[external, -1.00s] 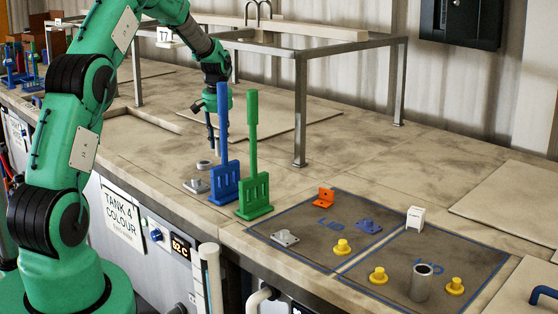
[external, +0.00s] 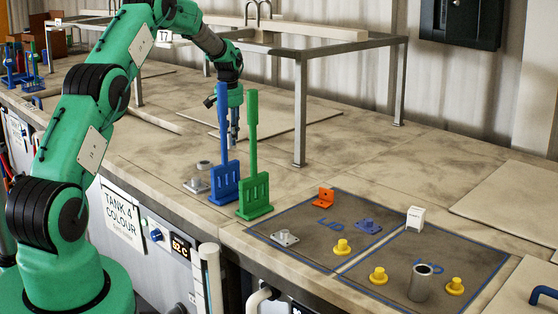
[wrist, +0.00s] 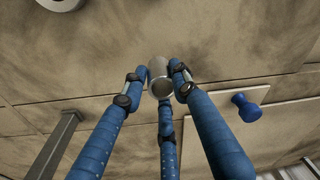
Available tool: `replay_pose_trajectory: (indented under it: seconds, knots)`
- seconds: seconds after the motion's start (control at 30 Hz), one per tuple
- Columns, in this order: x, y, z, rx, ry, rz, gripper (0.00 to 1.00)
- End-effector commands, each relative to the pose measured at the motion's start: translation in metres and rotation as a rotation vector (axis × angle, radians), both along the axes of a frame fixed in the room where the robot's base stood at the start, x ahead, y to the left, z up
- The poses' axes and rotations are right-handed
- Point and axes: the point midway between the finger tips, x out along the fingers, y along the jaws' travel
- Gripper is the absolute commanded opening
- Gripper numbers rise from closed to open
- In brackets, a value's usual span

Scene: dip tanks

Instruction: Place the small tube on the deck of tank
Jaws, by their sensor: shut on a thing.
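My gripper (external: 234,138) has three blue fingers and is above the worktop, just behind the blue and green upright holders. In the wrist view its fingertips (wrist: 160,84) are closed around a small grey metal tube (wrist: 159,68). The tube's open round end faces the camera. In the external view the tube is mostly hidden by the blue holder's stem and the fingers. The deck of the tank with the "Tank 4 Colour" label (external: 122,214) is the stained beige top (external: 150,160) under and left of the gripper.
A blue holder (external: 224,186) and a green holder (external: 255,195) stand near the front edge. A grey bracket (external: 195,186) and a grey ring (external: 204,165) lie left of them. A larger grey tube (external: 421,284) stands right, among yellow knobs. A metal frame (external: 300,110) stands behind.

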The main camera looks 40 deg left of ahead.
Motion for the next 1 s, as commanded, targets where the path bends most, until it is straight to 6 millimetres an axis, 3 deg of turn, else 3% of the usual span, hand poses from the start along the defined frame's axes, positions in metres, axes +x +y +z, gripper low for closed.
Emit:
replay_pose_trajectory:
  seconds: [0.27, 0.63, 1.0]
  knots:
    - [0.000, 0.000, -0.002, -0.001, 0.001, 0.000, 0.01]
    - [-0.001, 0.000, -0.033, -0.001, 0.001, 0.000, 0.01]
    - [-0.001, 0.000, -0.036, 0.000, 0.000, 0.000, 0.01]
